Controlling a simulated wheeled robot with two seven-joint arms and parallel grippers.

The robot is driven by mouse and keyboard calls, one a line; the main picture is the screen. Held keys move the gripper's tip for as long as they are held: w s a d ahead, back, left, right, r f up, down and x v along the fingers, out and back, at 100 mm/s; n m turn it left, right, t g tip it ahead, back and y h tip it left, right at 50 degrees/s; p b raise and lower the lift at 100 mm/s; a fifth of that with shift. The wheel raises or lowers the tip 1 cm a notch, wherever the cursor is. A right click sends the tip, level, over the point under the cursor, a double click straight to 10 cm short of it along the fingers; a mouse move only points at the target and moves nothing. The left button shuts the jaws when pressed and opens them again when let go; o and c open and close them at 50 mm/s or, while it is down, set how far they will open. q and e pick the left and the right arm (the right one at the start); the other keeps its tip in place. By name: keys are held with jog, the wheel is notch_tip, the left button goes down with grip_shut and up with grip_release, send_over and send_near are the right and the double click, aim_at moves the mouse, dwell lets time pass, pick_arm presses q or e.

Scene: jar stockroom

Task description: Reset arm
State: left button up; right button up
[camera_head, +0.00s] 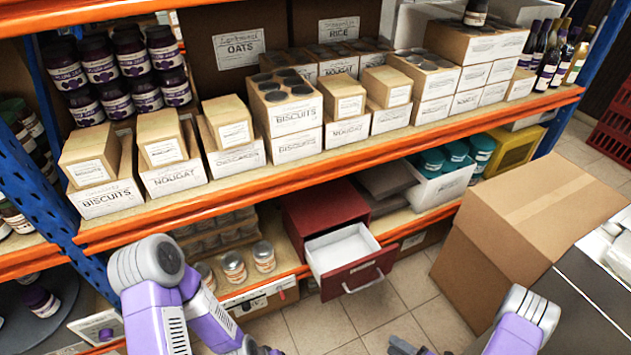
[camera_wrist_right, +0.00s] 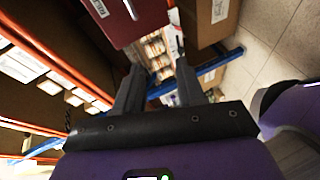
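My right gripper (camera_wrist_right: 158,72) is open in the right wrist view, its two dark fingers apart with nothing between them. In the head view only a dark part of it (camera_head: 405,346) shows at the bottom edge. My left arm (camera_head: 165,300) comes in at the lower left of the head view, in front of the shelf. Its gripper is mostly cut off at the bottom edge, so its opening cannot be seen. My right arm (camera_head: 520,320) bends at the lower right.
A dark red cabinet (camera_head: 322,218) has its white-lined drawer (camera_head: 345,255) pulled out. Shelves with an orange beam (camera_head: 300,172) hold boxes and jars. A large cardboard box (camera_head: 525,240) stands right. Tiled floor (camera_head: 320,325) is clear below the drawer.

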jog(key=w+a+f+m+g+h+p, duration=0.1)
jog(key=w+a+f+m+g+h, duration=0.35)
jog(key=m, duration=0.75)
pick_arm(q)
jog(key=shift+w+r+p, duration=0.6)
jog(key=shift+w+r, duration=0.05)
jog(key=shift+r, duration=0.35)
pick_arm(e)
jog(key=s+a+r+m+g+h, duration=0.1)
jog(key=s+a+r+m+g, duration=0.1)
jog(key=s+a+m, duration=0.2)
jog(key=s+a+r+m+g+h, duration=0.1)
jog(key=s+a+r+m+g, duration=0.2)
jog(key=m, duration=0.8)
jog(key=shift+s+a+m+g, duration=0.35)
jog(key=shift+s+a, duration=0.45)
jog(key=shift+a, duration=0.15)
